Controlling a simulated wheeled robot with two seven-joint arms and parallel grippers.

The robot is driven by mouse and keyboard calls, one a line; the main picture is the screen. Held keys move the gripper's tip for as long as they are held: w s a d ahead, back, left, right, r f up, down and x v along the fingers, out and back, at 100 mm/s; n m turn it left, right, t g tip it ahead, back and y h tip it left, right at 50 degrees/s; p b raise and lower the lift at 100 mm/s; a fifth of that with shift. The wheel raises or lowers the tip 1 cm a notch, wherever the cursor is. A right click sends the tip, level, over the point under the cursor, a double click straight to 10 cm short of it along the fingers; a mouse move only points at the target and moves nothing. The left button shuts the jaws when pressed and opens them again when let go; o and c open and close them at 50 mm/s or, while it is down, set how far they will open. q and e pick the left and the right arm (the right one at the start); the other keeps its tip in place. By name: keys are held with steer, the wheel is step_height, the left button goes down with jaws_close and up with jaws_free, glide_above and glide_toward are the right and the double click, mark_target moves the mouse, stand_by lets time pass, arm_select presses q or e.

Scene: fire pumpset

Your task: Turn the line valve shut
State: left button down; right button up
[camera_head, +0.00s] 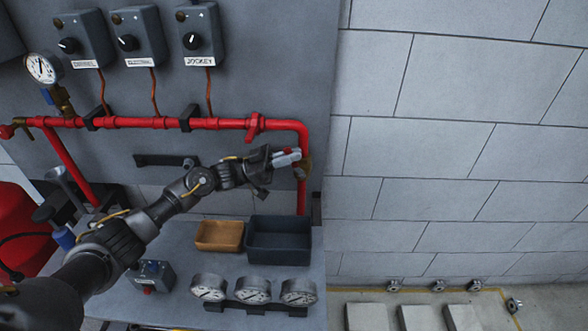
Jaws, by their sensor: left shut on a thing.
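The line valve shows as a brass-coloured body (308,167) on the vertical drop of the red pipe, at the right end of the panel. My left gripper (287,157) reaches it from the left and is shut on a small red part, which looks like the valve's handle. The fingers cover much of that handle, so its exact angle is hard to tell. My right gripper is not in view.
The red pipe (170,123) runs along the panel, with a red fitting (254,126) above my gripper. Below, a tan tray (219,236), a dark tray (279,239) and three gauges (253,290) occupy the bench. A pressure gauge (43,69) is at upper left.

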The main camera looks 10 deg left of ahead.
arm_select(q)
steer(key=shift+a+f+h+b, duration=0.2)
steer(key=shift+f+h+b, duration=0.1)
steer(key=shift+h, duration=0.1)
steer(key=shift+a+r, duration=0.15)
steer(key=shift+r, duration=0.05)
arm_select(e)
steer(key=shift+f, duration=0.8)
arm_select(q)
steer(key=c, duration=1.5)
jaws_free()
steer(key=shift+c, duration=0.2)
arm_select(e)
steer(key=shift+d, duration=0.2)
